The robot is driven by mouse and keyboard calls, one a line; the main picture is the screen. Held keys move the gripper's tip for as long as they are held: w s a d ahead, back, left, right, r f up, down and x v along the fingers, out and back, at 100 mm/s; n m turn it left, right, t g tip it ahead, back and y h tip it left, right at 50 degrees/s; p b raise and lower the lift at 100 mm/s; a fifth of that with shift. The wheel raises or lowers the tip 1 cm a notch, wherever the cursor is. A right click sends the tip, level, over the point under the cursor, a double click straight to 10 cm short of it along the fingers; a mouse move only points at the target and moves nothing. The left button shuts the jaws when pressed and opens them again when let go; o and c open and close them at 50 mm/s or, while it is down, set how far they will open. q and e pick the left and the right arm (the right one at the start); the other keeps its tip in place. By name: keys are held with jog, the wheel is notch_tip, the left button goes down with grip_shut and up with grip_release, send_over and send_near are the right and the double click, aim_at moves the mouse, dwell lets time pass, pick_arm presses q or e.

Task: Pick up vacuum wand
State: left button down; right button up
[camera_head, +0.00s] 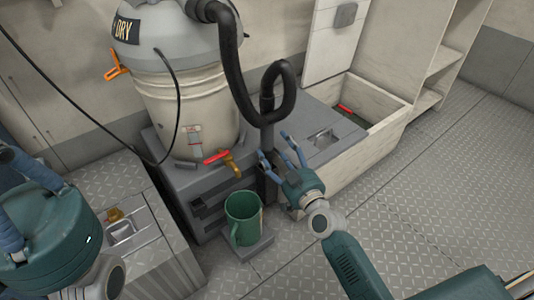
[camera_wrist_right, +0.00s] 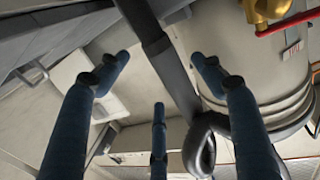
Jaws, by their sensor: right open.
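The dark grey vacuum wand (camera_head: 267,132) stands upright beside the grey bench. Its upper end joins the black looped hose (camera_head: 291,98). My right gripper (camera_head: 277,147) is open with its blue fingers at the wand, in front of the bench. In the right wrist view, the wand (camera_wrist_right: 163,62) runs diagonally across the space between the spread fingertips (camera_wrist_right: 160,70), and the fingers do not close on it. The wand's lower part is partly hidden behind my gripper. My left gripper (camera_head: 38,180) is at the lower left, away from the wand; its opening is unclear.
A large vacuum drum (camera_head: 190,105) marked DRY stands on the grey bench (camera_head: 185,185). A green mug (camera_head: 243,218) is on a low ledge below its tap (camera_head: 231,163). An open bin (camera_head: 385,135) is on the right. The metal floor (camera_head: 420,190) is clear at right.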

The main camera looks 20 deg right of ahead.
aim_at(272, 143)
jog(key=w, duration=0.1)
jog(key=w+b, duration=0.1)
jog(key=w, duration=0.1)
jog(key=w+b, duration=0.1)
jog(key=w, duration=0.1)
jog(key=shift+a+r, duration=0.15)
jog(key=shift+a, duration=0.25)
jog(key=shift+c, duration=0.5)
jog(key=c, duration=1.2)
